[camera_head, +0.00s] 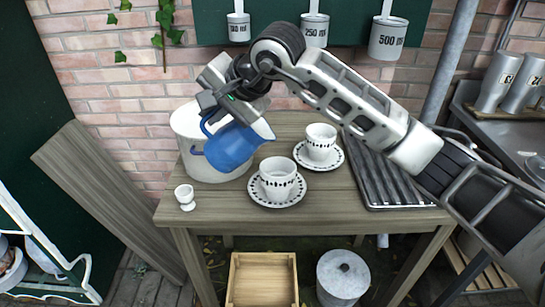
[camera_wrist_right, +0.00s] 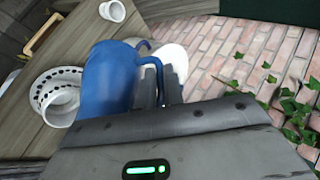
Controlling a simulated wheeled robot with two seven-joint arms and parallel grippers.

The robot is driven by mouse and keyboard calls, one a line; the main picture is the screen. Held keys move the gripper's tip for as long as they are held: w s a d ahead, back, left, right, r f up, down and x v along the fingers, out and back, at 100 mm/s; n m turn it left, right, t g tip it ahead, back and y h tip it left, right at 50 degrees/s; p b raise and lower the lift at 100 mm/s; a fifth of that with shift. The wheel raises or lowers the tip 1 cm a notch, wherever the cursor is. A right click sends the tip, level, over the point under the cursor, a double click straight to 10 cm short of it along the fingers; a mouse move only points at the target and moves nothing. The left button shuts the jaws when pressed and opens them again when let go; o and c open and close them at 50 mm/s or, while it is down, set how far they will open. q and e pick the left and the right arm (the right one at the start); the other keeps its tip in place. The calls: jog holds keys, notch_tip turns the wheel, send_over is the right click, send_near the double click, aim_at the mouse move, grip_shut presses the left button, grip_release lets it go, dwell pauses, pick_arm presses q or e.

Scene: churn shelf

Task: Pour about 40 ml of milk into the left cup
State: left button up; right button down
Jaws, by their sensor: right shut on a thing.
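My right gripper (camera_head: 215,105) is shut on the handle of a blue jug (camera_head: 232,147), which is tilted with its spout toward the right. The jug (camera_wrist_right: 105,80) and the gripper's fingers (camera_wrist_right: 160,85) also show in the right wrist view. The left cup (camera_head: 278,172), white with a dark pattern, stands upright on its saucer (camera_head: 267,203), lower and to the right of the jug. The right cup (camera_head: 320,136) stands on another saucer (camera_head: 337,161) behind it. No milk stream shows, and the jug's inside is hidden. My left gripper is out of view.
A large white pot (camera_head: 186,140) stands behind the jug. A white egg cup (camera_head: 185,197) is at the table's left front. A dark ribbed tray (camera_head: 385,190) lies right of the cups. Measuring ladles (camera_head: 388,40) hang above. The table's front strip (camera_head: 340,205) is clear.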

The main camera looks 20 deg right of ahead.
jog(key=shift+w+a+r+h, duration=0.1)
jog(key=shift+a+h, duration=0.2)
jog(key=shift+h, duration=0.1)
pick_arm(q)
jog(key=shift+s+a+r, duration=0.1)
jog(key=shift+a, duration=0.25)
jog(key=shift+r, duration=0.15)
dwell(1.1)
